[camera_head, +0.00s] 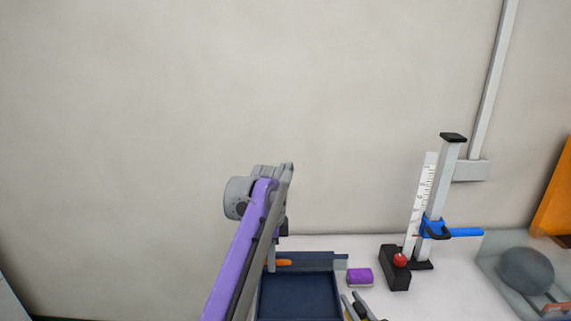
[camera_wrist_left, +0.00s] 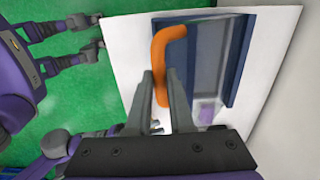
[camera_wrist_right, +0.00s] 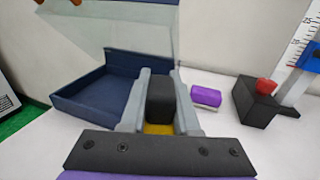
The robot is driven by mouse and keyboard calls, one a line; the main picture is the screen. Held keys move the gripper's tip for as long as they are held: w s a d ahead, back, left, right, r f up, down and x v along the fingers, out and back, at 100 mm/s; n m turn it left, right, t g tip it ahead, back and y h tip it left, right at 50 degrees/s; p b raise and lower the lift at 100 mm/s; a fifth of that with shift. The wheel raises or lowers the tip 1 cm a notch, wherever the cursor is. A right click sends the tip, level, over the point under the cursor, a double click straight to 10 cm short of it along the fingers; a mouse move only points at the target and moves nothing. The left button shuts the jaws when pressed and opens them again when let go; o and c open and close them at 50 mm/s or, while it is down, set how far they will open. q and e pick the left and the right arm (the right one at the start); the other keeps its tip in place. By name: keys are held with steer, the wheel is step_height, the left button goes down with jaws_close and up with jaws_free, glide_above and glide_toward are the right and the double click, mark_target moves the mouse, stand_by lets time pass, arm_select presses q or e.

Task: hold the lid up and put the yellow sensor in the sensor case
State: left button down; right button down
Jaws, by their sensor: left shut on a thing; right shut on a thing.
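The navy sensor case (camera_wrist_right: 95,97) stands open on the white table; it also shows in the head view (camera_head: 299,292). Its clear lid (camera_wrist_right: 125,42) is tilted up above the case. My left gripper (camera_wrist_left: 163,82) is shut on the lid's orange handle (camera_wrist_left: 163,50), which also shows in the head view (camera_head: 284,262). My right gripper (camera_wrist_right: 158,100) is shut on the yellow sensor (camera_wrist_right: 158,129), which has a dark upper block. The right gripper holds it beside the case's right side. Its fingers hide part of the sensor, and whether it touches the table cannot be told.
A purple block (camera_head: 359,277) lies right of the case. Further right stand a black block with a red knob (camera_head: 400,262), a ruler tower with a blue clamp (camera_head: 437,228), and a clear bin with a grey ball (camera_head: 525,269). The wall is close behind.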

arm_select(q)
steer(key=shift+w+r+p, duration=0.2)
steer(key=shift+w+p, duration=0.2)
steer(key=shift+w, duration=0.15)
arm_select(e)
steer(key=shift+w+r, duration=0.3)
steer(key=shift+r, duration=0.6)
